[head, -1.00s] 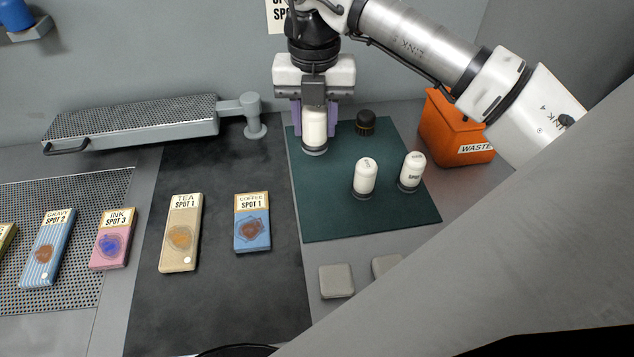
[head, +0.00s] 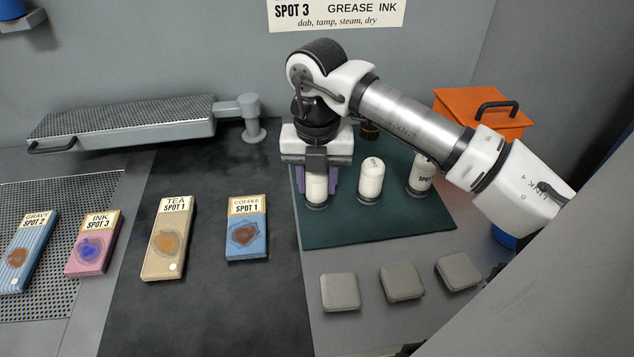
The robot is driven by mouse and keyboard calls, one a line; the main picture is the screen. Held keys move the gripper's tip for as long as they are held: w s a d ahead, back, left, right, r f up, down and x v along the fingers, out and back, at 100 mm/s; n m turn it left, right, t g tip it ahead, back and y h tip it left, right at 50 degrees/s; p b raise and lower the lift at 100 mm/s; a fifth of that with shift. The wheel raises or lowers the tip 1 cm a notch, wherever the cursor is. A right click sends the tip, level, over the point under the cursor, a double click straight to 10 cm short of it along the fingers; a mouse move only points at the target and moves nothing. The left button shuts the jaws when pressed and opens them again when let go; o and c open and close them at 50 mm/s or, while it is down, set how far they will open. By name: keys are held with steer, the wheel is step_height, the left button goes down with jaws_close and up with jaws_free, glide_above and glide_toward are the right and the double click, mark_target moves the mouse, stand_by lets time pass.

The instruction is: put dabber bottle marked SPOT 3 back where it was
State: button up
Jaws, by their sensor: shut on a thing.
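My gripper (head: 317,188) points down over the left part of the dark green mat (head: 350,233). Its purple-lined fingers are shut on a white dabber bottle (head: 317,186) with a dark base. The bottle is upright; no label on it can be read, and I cannot tell whether its base touches the mat. A second white bottle (head: 370,179) stands upright just right of it. A third white bottle (head: 420,176), with partly hidden lettering, stands further right, its top behind my arm.
A dark brush or cap (head: 369,131) stands behind the bottles. The orange waste bin (head: 470,106) is at the back right. Several grey pads (head: 402,281) lie in front of the mat. Fabric swatches, including INK SPOT 3 (head: 93,245), lie left. The mat's front strip is clear.

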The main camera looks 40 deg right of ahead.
steer(key=shift+f, duration=0.1)
steer(key=o, duration=1)
step_height(320, 180, up, 12)
steer(key=shift+r+b, duration=0.25)
steer(key=shift+b, duration=0.4)
